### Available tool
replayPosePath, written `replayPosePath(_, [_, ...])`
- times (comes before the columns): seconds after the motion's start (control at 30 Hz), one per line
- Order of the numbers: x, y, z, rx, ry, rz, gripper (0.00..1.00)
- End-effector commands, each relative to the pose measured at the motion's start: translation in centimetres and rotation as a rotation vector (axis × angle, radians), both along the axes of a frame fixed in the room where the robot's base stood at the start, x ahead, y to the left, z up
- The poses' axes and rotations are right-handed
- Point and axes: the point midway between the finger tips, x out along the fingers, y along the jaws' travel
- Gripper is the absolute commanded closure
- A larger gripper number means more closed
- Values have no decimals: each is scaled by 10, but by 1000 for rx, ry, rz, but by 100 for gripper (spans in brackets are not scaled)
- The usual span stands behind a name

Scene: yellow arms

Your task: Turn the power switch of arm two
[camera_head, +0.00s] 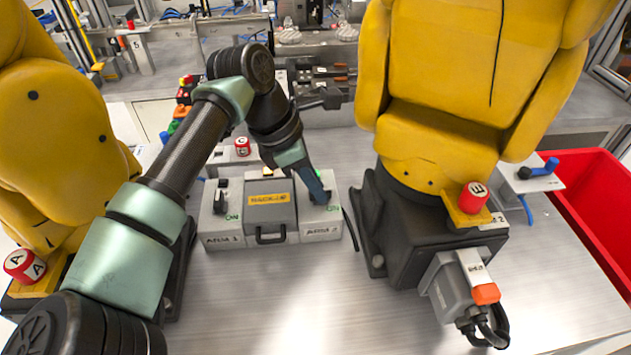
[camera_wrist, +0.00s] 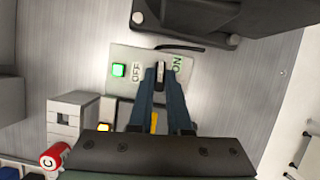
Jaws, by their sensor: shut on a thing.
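The arm two switch box (camera_head: 320,229) is a light grey box at the right of a row of control boxes on the metal table. In the wrist view its top plate (camera_wrist: 120,54) shows a lit green lamp (camera_wrist: 119,70), the word OFF and a green ON. The dark power switch (camera_wrist: 160,73) stands between those two words. My gripper (camera_wrist: 160,72) points down at the box, its blue fingers closed on either side of the switch. In the head view my gripper (camera_head: 320,196) hides the switch.
Left of it stand a grey box with a yellow label (camera_head: 268,199) and handle, then the arm one box (camera_head: 222,232) with its black switch (camera_head: 221,197). Yellow robot arms (camera_head: 440,110) stand on both sides. A red bin (camera_head: 590,205) is at right. The front table is clear.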

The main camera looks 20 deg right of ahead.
Motion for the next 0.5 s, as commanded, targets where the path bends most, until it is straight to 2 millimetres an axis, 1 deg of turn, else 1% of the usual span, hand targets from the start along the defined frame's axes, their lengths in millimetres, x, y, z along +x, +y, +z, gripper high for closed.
replayPosePath(0.17, [-1,1,1,0,0,131,100])
replayPosePath(0.5, [-3,1,-1,1,-2,448,100])
